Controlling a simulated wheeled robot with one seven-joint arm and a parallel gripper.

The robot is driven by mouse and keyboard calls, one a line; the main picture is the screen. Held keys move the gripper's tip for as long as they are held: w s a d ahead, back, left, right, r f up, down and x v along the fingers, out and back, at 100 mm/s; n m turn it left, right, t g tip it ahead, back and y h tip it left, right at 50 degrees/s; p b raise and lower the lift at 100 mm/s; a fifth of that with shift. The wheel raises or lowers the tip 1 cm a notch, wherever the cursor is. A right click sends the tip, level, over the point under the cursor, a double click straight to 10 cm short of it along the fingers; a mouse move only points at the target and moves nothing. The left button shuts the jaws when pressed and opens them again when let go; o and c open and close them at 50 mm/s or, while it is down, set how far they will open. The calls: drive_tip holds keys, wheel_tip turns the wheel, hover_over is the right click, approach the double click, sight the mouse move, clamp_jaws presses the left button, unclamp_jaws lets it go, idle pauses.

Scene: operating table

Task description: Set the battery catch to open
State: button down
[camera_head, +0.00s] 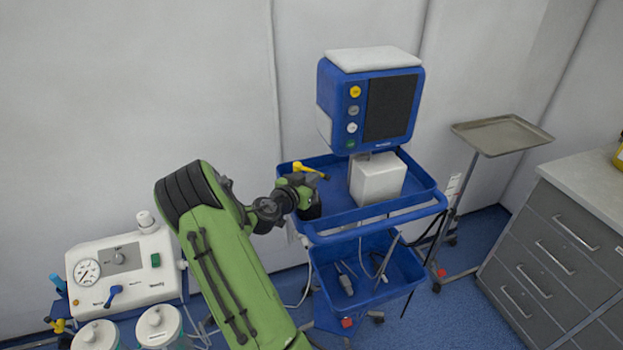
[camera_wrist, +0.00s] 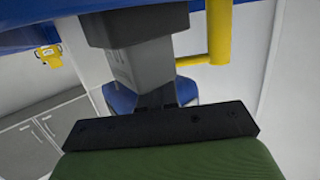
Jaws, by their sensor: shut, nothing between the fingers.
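The battery catch appears to be the yellow lever (camera_head: 312,171) by the near left edge of the blue cart's upper tray, below the monitor. In the wrist view, a bent yellow bar (camera_wrist: 219,38) stands right of my gripper (camera_wrist: 140,28). The fingers are shut with nothing between them, and their tips are close under a blue edge at the top. A gap shows between the fingers and the bar's upright part; I cannot tell whether its lower end touches them. In the head view, my gripper (camera_head: 308,200) is at the tray's left edge, its fingertips mostly hidden.
The blue monitor (camera_head: 369,105) stands above the cart tray (camera_head: 425,183), with a white box (camera_head: 378,179) below it. A white suction unit (camera_head: 125,262) is at left. A metal tray stand (camera_head: 502,134) and a grey drawer cabinet (camera_head: 555,250) are at right.

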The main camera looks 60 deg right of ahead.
drive_tip(key=d+b, duration=0.1)
drive_tip(key=b, duration=0.1)
drive_tip(key=s+d+b, duration=0.1)
drive_tip(key=b, duration=0.1)
idle(0.5)
